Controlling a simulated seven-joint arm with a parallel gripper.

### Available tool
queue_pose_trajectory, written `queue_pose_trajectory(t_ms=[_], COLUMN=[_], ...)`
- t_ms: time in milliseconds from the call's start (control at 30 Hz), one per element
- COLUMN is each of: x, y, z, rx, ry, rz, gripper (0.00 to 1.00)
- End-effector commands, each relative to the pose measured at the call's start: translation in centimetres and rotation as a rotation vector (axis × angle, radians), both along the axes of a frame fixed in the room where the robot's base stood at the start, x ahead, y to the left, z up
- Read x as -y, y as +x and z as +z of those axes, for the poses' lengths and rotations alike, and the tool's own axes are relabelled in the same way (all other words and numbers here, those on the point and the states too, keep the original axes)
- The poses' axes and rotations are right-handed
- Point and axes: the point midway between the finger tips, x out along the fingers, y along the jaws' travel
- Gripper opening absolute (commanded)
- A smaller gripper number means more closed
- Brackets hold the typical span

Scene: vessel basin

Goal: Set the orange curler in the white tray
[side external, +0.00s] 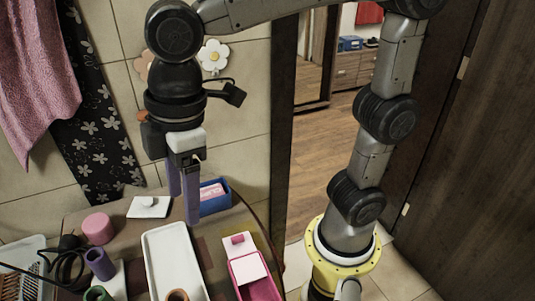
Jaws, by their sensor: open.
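The orange curler (178,295) shows as a brownish-orange ring at the bottom edge of the side view, cut off by the frame. It overlaps the near end of the long white tray (158,243); I cannot tell whether it is inside the tray or in front of it. My gripper (182,207) points down with its two long purplish fingers apart and nothing visible between them. The fingers are over the far part of the table, near the tray's far end and well away from the orange curler.
A pink cylinder (98,229), a purple curler (100,264) and a green curler (97,294) stand left of the tray. A blue box (217,206) and a pink box (261,289) are to the right. Dark cable lies at left.

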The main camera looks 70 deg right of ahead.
Motion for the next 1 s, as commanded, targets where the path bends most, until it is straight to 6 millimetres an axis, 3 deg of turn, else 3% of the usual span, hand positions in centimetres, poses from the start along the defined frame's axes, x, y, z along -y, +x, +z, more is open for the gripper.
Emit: queue_pose_trajectory(t_ms=[33,200,300,400,600,1000], x=[3.3,11.8,15.4,17.7,19.7,19.8], y=[-0.1,-2.1,-3.9,-5.6,-7.3,-7.4], z=[0.3,-0.5,-1.6,-2.7,-4.1,-4.3], rx=[0.032,0.140,0.204,0.260,0.319,0.323], ry=[0.029,0.114,0.153,0.183,0.211,0.212], rz=[-0.115,-0.469,-0.655,-0.802,-0.947,-0.958], gripper=[0.65,0.65,0.65,0.65,0.65,0.65])
